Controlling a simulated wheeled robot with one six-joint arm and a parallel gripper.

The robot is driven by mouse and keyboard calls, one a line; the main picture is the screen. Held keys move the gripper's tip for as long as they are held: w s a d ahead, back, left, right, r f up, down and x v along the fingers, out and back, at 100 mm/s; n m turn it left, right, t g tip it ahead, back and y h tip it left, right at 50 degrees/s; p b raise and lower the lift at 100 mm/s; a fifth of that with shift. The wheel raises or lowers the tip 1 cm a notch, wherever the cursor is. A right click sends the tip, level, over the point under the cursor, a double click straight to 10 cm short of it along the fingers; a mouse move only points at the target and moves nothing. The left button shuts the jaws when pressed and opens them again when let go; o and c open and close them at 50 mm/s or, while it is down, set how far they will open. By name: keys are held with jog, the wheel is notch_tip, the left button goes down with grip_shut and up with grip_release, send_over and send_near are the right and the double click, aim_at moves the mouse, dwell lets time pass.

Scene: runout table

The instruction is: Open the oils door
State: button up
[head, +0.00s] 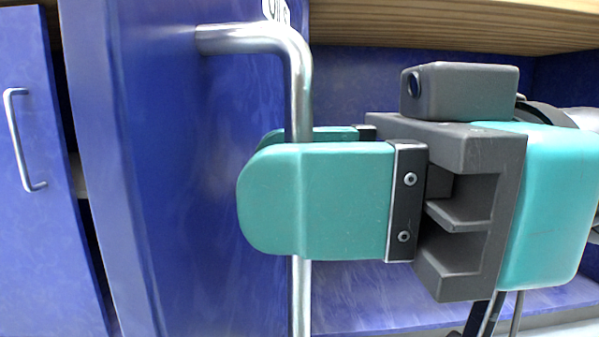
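The blue door (215,200) fills the left middle of the head view and stands at an angle, with a blue cabinet interior visible to its right. A white label (276,10) with dark letters is cut off at the top edge; I cannot read it fully. The silver bar handle (299,95) runs down the door's right side. My gripper (290,165) comes from the right with teal fingers, one in front of the bar and one behind it. The fingers appear closed on the bar. The near finger hides the bar's middle, and the handle's lower end is out of view.
Another blue door (35,220) with a silver handle (20,140) is at the far left, with a dark gap beside it. A wooden board (450,25) runs along the top right. A blue shelf surface (400,308) lies below my gripper.

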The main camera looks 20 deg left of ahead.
notch_tip(320, 180, up, 20)
jog(key=p, duration=1.3)
jog(key=shift+w, duration=0.1)
